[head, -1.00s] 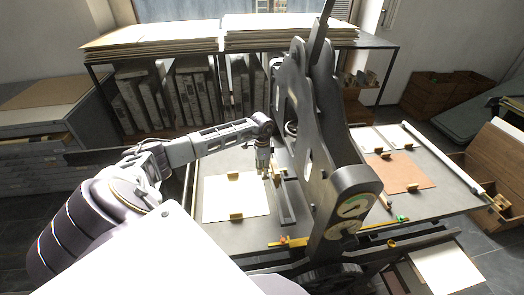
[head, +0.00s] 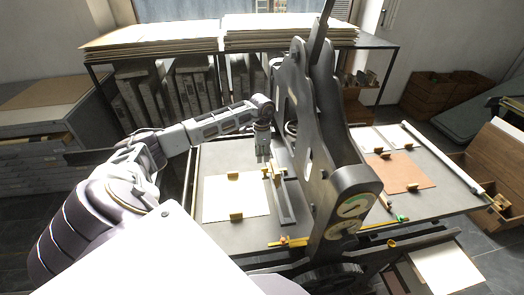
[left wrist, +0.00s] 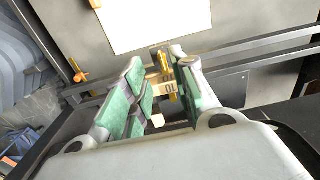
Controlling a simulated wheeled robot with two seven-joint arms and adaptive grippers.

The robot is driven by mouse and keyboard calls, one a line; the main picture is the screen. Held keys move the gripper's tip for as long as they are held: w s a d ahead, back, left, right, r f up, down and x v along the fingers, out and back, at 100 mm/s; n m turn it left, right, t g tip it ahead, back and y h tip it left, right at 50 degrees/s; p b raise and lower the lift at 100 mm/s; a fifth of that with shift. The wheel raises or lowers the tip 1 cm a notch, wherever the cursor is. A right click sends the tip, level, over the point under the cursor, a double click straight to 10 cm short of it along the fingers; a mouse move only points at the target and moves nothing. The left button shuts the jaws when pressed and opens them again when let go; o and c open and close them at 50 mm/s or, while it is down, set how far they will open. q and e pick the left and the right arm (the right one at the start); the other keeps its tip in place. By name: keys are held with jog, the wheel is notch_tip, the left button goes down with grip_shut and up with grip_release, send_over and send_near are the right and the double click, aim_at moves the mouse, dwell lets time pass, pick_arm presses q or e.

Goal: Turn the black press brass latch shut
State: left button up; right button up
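The black press (head: 318,130) stands in the middle of the head view, its tall side plate upright. A small brass piece, which looks like the latch (head: 280,172), sits at its left side by a dark rail. My left gripper (head: 264,160) points down just above and left of this piece. In the left wrist view, the green-padded fingers (left wrist: 158,95) are apart, and brass parts (left wrist: 165,70) with a small tag marked 10 show between or just beyond them. I cannot tell whether the fingers touch the brass. My right gripper is in neither view.
A pale sheet (head: 225,200) with brass clips lies on the press bed to the left. A brown sheet (head: 400,172) lies right of the press. A paper-laden rack (head: 185,52) stands behind.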

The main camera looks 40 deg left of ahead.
pick_arm(q)
jog(key=shift+r, duration=2.25)
jog(key=shift+f, duration=0.1)
